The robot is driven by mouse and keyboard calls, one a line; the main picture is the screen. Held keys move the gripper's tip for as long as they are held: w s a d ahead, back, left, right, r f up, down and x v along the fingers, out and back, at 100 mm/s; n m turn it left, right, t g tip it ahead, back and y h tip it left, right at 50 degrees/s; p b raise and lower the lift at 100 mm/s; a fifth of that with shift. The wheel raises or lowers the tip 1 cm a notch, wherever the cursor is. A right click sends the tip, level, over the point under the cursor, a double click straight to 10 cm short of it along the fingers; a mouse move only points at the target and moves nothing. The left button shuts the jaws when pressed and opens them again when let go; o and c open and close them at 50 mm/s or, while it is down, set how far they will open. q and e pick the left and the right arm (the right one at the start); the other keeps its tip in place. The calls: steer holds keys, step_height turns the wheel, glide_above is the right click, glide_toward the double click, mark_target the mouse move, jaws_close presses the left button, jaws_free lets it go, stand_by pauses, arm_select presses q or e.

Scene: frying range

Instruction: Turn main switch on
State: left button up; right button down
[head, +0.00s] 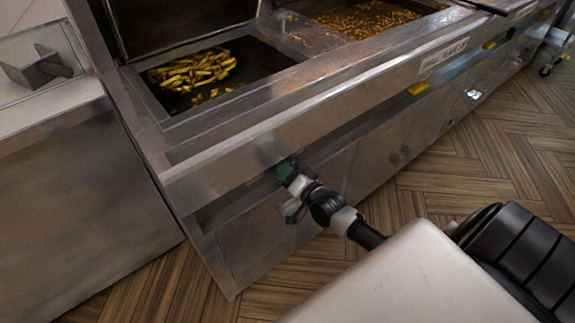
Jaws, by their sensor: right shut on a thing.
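A green switch (285,168) sits on the front panel of the steel fryer (225,145), under its top edge. My right arm reaches in from the lower right, and my right gripper (290,176) is at the switch, shut on it. The fingertips are small and partly merge with the switch, so the switch's exact position is hard to tell. My left gripper is not in view.
A grey knob or handle (292,209) is on the panel just below my gripper. Fries (192,70) lie in the near fryer basin. A yellow switch (418,89) is farther along the front. The wooden floor (455,180) at right is clear.

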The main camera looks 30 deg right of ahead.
steer(key=shift+n+p, duration=0.4)
steer(key=shift+n, duration=0.6)
steer(key=n+p, duration=0.1)
steer(key=n, duration=0.2)
steer(key=shift+n, duration=0.3)
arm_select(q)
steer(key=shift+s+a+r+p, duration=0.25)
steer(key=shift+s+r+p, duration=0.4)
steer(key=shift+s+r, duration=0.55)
arm_select(e)
steer(key=shift+n, duration=1.6)
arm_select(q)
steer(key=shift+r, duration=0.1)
arm_select(e)
steer(key=shift+n, duration=0.3)
steer(key=c, duration=1)
jaws_free()
steer(key=shift+o, duration=0.2)
steer(key=shift+s, duration=0.1)
arm_select(q)
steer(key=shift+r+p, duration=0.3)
steer(key=shift+p, duration=0.05)
arm_select(e)
steer(key=s, duration=1)
steer(key=shift+s+d, duration=0.35)
steer(key=shift+d, duration=0.1)
